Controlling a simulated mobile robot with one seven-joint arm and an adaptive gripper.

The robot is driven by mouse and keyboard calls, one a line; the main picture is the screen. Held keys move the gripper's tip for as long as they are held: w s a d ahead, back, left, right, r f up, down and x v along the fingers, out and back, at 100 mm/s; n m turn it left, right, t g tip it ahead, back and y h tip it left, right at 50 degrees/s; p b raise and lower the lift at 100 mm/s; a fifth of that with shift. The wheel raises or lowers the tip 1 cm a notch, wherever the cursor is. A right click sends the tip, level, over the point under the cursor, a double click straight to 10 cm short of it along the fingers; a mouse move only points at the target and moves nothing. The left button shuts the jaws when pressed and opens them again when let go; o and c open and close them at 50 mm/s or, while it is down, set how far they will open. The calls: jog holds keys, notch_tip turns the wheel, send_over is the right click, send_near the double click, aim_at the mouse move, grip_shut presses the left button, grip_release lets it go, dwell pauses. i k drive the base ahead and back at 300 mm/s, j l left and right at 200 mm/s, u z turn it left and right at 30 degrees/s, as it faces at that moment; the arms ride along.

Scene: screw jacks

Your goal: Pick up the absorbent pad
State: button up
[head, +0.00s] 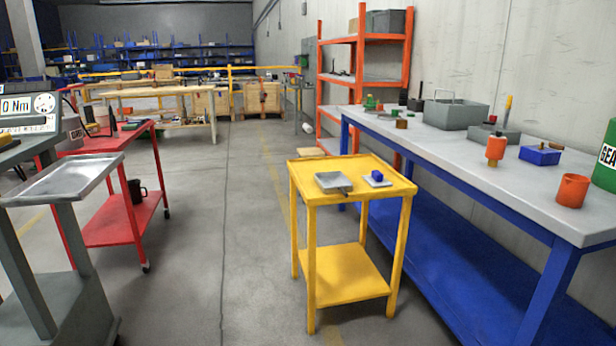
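A yellow two-tier cart (300,165) stands in the middle right. On its top lies a grey, square, flat piece (331,181) with what looks like a raised rim. A small dark object (346,192) is at its front right corner. To its right lies a smaller pale flat square (370,183) with a small blue block (377,175) on it. Either flat piece could be the absorbent pad; I cannot tell which at this size. My gripper is not in view.
A long blue workbench (450,146) with a grey top carries a grey bin (456,113), an orange cup (572,190) and a blue box (540,155). A red cart (125,232) and a metal tray stand (66,181) are at left. The central floor is clear.

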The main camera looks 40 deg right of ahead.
aim_at(376, 180)
jog(key=i+z, duration=0.2)
jog(key=i, duration=0.25)
jog(key=i+j+z, duration=0.1)
jog(key=i+z, duration=0.15)
jog(key=i, duration=0.15)
jog(key=i+j+z, duration=0.2)
jog(key=i, duration=0.25)
jog(key=i+z, duration=0.35)
jog(key=i+j+z, duration=0.1)
jog(key=z, duration=0.3)
jog(key=i+j+z, duration=0.35)
jog(key=l, duration=0.1)
